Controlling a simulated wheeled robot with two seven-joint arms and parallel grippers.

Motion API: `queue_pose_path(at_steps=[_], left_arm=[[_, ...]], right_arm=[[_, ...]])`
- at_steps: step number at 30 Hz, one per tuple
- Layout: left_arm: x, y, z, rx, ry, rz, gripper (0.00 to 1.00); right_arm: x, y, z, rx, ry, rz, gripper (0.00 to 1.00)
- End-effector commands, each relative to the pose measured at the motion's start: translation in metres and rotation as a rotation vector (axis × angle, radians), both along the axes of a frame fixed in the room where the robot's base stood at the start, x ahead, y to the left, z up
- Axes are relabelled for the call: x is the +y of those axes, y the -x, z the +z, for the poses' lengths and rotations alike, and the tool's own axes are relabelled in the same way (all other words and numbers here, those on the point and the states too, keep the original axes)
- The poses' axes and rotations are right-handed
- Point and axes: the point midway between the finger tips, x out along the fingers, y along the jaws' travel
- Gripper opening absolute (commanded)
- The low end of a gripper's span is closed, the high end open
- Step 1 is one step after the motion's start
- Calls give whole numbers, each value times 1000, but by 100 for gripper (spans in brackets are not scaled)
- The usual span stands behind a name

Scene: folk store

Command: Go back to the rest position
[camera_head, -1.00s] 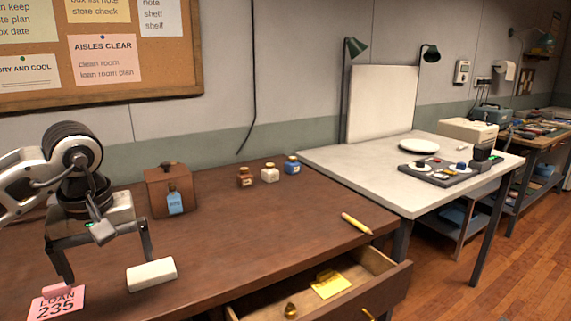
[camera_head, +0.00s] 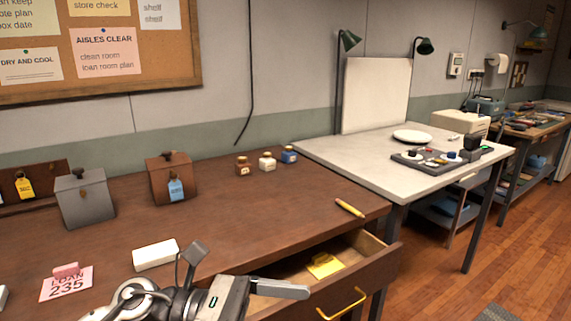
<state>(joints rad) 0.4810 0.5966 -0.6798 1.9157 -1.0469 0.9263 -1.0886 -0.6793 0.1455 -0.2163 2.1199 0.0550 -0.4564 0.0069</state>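My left gripper (camera_head: 262,307) is low at the bottom edge, in front of the desk and over the near left part of the open drawer. One finger shows, pointing right, with a clear gap below it. The other finger is cut off by the frame edge. Nothing shows held in the visible part. My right gripper is not in view.
The open drawer (camera_head: 352,285) holds a yellow item (camera_head: 325,265).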

Motion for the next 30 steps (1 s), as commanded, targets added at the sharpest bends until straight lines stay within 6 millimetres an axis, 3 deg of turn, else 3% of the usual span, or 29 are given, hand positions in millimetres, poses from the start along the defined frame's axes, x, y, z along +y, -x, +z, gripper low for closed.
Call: queue_pose_path(at_steps=[2,4,7,11,15,17,18,21,24,30], left_arm=[[-4,-5,12,379,245,127,100],[6,-20,13,722,446,233,100],[36,-42,-13,1230,732,377,100],[85,-46,-92,1885,1117,553,100],[119,-11,-177,2397,1471,693,100],[127,10,-205,2553,1598,740,100],[131,22,-219,-2519,-1596,-731,100],[136,48,-244,-2335,-1519,-682,100],[139,63,-256,-2238,-1480,-657,100],[139,67,-260,-2212,-1468,-648,100]], right_arm=[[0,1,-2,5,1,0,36],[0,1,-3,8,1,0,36],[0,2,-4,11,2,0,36],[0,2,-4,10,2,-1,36],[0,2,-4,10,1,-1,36],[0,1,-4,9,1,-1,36],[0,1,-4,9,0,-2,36],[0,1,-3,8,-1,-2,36],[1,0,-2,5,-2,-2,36],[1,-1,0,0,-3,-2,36]])
